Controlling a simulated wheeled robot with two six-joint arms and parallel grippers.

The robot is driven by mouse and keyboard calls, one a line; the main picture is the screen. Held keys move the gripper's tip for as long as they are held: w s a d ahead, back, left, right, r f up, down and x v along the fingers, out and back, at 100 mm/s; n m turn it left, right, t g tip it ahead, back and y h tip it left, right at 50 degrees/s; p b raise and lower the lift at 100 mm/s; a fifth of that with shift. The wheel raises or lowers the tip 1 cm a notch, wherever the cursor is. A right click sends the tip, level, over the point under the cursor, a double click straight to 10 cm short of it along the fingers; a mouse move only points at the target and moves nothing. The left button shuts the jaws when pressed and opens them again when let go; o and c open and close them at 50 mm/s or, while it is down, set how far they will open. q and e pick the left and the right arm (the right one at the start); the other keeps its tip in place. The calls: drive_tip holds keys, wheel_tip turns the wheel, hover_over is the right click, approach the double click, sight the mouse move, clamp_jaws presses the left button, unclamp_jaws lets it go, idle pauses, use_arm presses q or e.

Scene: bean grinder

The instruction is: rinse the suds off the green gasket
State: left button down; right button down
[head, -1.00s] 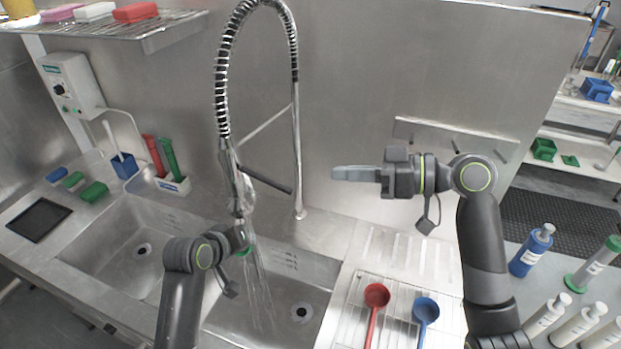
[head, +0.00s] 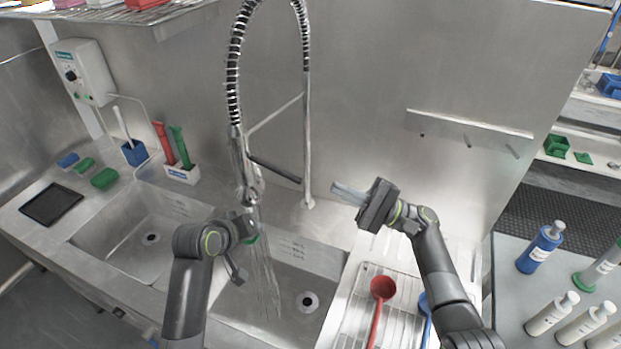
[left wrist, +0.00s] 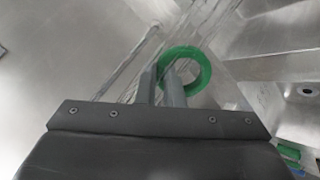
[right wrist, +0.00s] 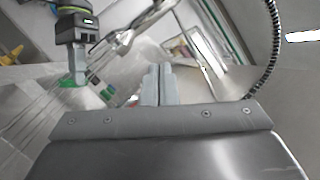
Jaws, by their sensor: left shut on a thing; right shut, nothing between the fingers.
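The green gasket (left wrist: 186,70) is a ring held in my left gripper (left wrist: 170,88), which is shut on its near edge. In the head view the gasket (head: 252,240) shows as a small green edge under the spray head (head: 252,185). Water runs from the spray head in thin streams past the gasket into the right basin. I see no clear suds on the ring in the left wrist view. My right gripper (head: 345,194) is shut and empty, right of the tap and above the drainboard side. Its closed fingers also show in the right wrist view (right wrist: 158,80).
A red ladle (head: 382,288) and a blue ladle (head: 424,303) lie on the drainer rack. Several bottles stand at the right, one blue (head: 540,248). The left basin (head: 140,235) looks empty. The coiled hose (head: 236,75) rises between my arms.

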sight(276, 170)
drive_tip(key=s+a+r, duration=0.2)
drive_tip(key=a+r, duration=0.4)
drive_tip(key=a, duration=0.3)
drive_tip(key=shift+a, duration=0.25)
drive_tip(key=shift+s, duration=0.1)
drive_tip(key=shift+s+d+r, duration=0.2)
drive_tip(key=shift+s+r, duration=0.05)
drive_tip(key=shift+r, duration=0.45)
